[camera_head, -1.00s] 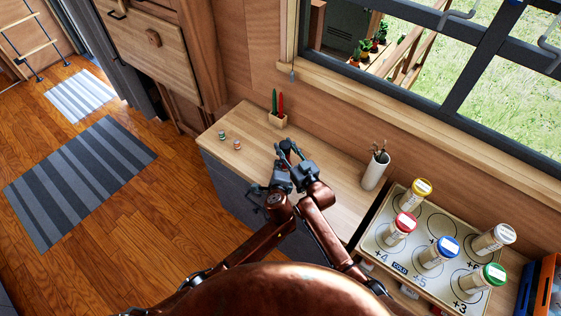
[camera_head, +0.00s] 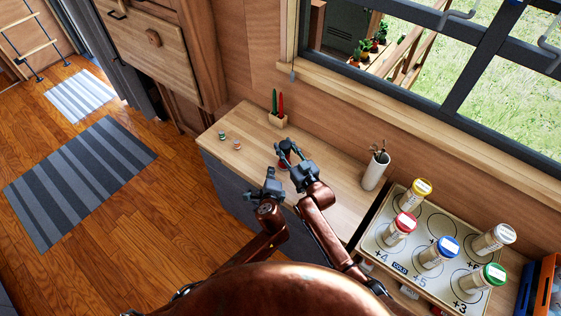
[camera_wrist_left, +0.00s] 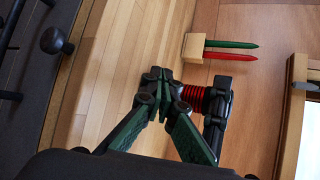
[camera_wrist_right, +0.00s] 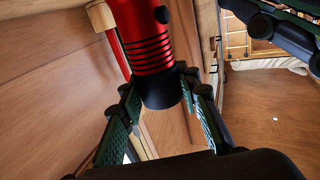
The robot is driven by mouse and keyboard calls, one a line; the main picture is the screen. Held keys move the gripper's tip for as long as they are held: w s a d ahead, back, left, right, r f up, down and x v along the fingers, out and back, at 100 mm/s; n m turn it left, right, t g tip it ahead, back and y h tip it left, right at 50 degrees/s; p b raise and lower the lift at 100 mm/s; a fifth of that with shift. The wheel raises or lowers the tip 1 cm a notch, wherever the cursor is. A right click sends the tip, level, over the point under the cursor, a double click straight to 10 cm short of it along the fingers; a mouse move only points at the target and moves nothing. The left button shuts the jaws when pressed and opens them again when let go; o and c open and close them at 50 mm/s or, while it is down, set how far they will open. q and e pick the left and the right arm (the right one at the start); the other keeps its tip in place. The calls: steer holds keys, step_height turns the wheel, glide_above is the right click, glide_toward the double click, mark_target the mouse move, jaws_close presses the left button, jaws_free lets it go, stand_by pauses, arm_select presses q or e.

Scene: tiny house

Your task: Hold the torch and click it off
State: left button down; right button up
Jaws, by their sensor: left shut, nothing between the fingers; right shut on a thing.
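The torch is red with ribbed rings and a black end (camera_wrist_right: 152,45). My right gripper (camera_wrist_right: 163,98) is shut around its black end and holds it over the counter. In the head view, my right gripper (camera_head: 288,152) hides most of the torch, with a little red (camera_head: 283,163) showing. The torch's red rings also show in the left wrist view (camera_wrist_left: 193,99), beyond my left fingers. My left gripper (camera_head: 272,183) is shut and empty, apart from the torch, near the counter's front edge. I cannot tell whether the torch is lit.
A wooden holder (camera_head: 278,119) with a green and a red candle-like stick stands at the wall. A white vase (camera_head: 374,172) and a board of capped jars (camera_head: 381,232) stand to the right.

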arm_select(q)
steer(key=shift+s+a, duration=0.7)
steer(key=shift+s, duration=0.2)
arm_select(e)
steer(key=o, duration=1.3)
steer(key=shift+s, duration=0.1)
